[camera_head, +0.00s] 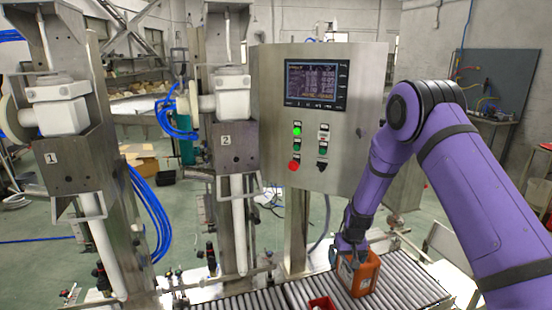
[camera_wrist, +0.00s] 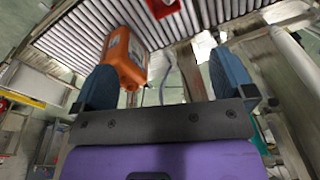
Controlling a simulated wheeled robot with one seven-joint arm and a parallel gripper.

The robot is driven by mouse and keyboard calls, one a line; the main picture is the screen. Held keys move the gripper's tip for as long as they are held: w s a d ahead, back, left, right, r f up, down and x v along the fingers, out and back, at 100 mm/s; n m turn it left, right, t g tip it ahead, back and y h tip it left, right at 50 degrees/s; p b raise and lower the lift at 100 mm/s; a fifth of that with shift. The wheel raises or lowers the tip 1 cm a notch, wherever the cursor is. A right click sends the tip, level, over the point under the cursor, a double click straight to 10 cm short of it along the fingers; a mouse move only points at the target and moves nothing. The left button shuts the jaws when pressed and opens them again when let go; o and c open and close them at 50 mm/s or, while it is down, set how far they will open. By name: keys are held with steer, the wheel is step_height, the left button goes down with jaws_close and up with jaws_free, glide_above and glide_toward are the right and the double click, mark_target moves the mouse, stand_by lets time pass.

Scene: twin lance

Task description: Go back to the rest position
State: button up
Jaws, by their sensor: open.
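My gripper (camera_head: 347,246) hangs at the end of my purple arm, above the roller conveyor (camera_head: 412,284). It is open; in the wrist view its two blue-grey fingers (camera_wrist: 163,76) stand wide apart. An orange canister (camera_head: 365,275) stands on the rollers just below and beside my gripper, which hides part of its top in the head view. In the wrist view the canister (camera_wrist: 123,60) is near the left finger, which overlaps its edge. I cannot tell whether they touch.
A red object (camera_head: 320,303) is on the conveyor at the bottom edge. A control panel (camera_head: 362,75) with a screen and a lit green button stands behind the conveyor. Lance stations one (camera_head: 52,158) and two (camera_head: 227,140) stand to the left. Open floor shows behind.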

steer(key=s+d+r+t, duration=0.1)
steer(key=s+r, duration=0.4)
steer(key=r, duration=0.6)
steer(key=s+d+r, duration=0.1)
steer(key=s+r, duration=0.3)
steer(key=r, duration=0.8)
steer(key=s+d+r+t, duration=0.1)
steer(key=s+r, duration=0.4)
steer(key=r, duration=0.6)
steer(key=s+d+r, duration=0.1)
steer(key=s+r, duration=0.2)
steer(key=s, duration=0.6)
steer(key=s+d+r+t, duration=0.1)
steer(key=s+r, duration=0.3)
steer(key=s, duration=0.5)
steer(key=s+d+r+t, duration=0.1)
steer(key=s+r, duration=0.2)
steer(key=s, duration=0.6)
steer(key=shift+d+r+h, duration=0.25)
steer(key=shift+d+h, duration=0.05)
steer(key=shift+d, duration=0.05)
